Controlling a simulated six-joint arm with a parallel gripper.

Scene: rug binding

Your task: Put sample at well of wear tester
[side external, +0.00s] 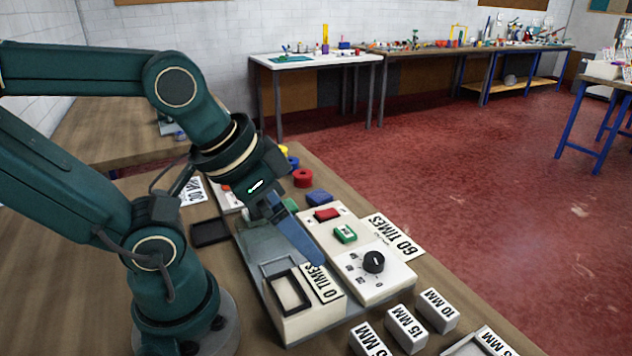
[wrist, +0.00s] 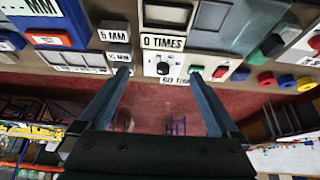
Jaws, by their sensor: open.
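The wear tester (side external: 262,258) is a long grey and white machine on the bench, with a "0 TIMES" label (side external: 322,284) near its front end. A dark rectangular frame (side external: 268,285), which looks like the well, sits at that end and also shows in the wrist view (wrist: 167,27). I see no piece in it. I cannot tell which thing is the sample. My gripper (side external: 312,252) is tilted down over the tester, near the label. In the wrist view its two fingers (wrist: 159,72) are wide apart with nothing between them.
A control panel with a black knob (side external: 373,262), green switch (side external: 345,233) and red button (side external: 327,214) lies right of the tester. White blocks marked 10 MM (side external: 437,310) and 15 MM (side external: 406,329) stand in front.

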